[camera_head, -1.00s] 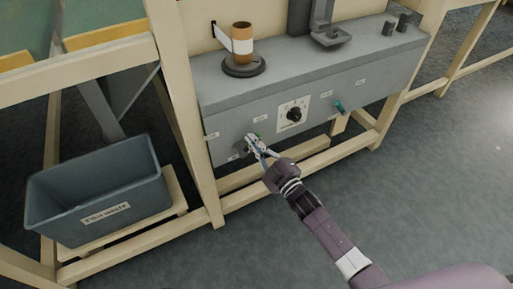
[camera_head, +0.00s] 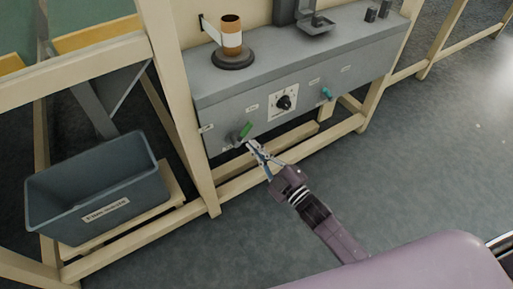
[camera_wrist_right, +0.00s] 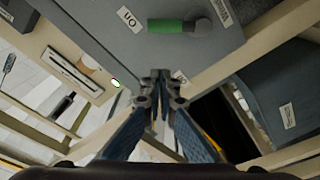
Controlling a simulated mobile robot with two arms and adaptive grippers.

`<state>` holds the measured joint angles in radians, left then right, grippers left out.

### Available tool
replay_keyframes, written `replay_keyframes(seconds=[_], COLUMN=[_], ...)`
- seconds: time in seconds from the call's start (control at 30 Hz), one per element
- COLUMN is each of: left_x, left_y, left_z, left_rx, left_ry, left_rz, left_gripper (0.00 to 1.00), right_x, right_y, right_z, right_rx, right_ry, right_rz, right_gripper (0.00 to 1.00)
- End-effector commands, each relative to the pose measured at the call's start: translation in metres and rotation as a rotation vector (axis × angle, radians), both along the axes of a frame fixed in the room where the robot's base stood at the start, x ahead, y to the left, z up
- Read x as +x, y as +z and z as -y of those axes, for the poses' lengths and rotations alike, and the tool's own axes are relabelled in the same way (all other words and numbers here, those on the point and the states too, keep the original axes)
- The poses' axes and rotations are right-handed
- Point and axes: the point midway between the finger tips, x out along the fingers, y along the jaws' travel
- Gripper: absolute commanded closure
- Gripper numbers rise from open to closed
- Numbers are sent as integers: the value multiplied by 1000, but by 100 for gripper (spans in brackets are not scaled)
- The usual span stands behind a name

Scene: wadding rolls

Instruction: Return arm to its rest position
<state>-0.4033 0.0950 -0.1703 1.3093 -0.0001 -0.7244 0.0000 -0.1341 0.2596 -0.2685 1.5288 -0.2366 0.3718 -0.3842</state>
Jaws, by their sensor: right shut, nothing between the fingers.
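My right gripper (camera_head: 252,147) is shut and empty in front of the grey machine box (camera_head: 222,88). Its fingertips are just below and right of a green-handled switch (camera_head: 246,130) on the box's front face. In the right wrist view the closed fingers (camera_wrist_right: 160,78) point toward the box, and the green handle (camera_wrist_right: 170,26) lies beyond them, apart from them. My right arm reaches in from the lower right of the head view. My left gripper is not in view.
A black rotary knob (camera_head: 284,103) and a teal switch (camera_head: 326,94) sit on the same front face. A roll (camera_head: 232,40) stands on top. A labelled grey bin (camera_head: 100,190) rests at the left on a wooden frame (camera_head: 205,190). Floor at the right is clear.

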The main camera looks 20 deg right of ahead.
Motion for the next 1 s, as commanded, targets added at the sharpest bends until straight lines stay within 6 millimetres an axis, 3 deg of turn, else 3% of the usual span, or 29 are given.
replay_keyframes(seconds=[0.73,0.87,1.0], left_x=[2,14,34], left_y=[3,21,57], left_z=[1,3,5], left_rx=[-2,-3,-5], left_ry=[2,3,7], left_rz=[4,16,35], left_gripper=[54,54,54], right_x=[-6,-7,-16], right_y=[-1,-9,-24], right_z=[4,11,24], right_rx=[4,27,78], right_ry=[-10,-60,-159], right_rz=[-15,-102,-280], right_gripper=[100,100,100])
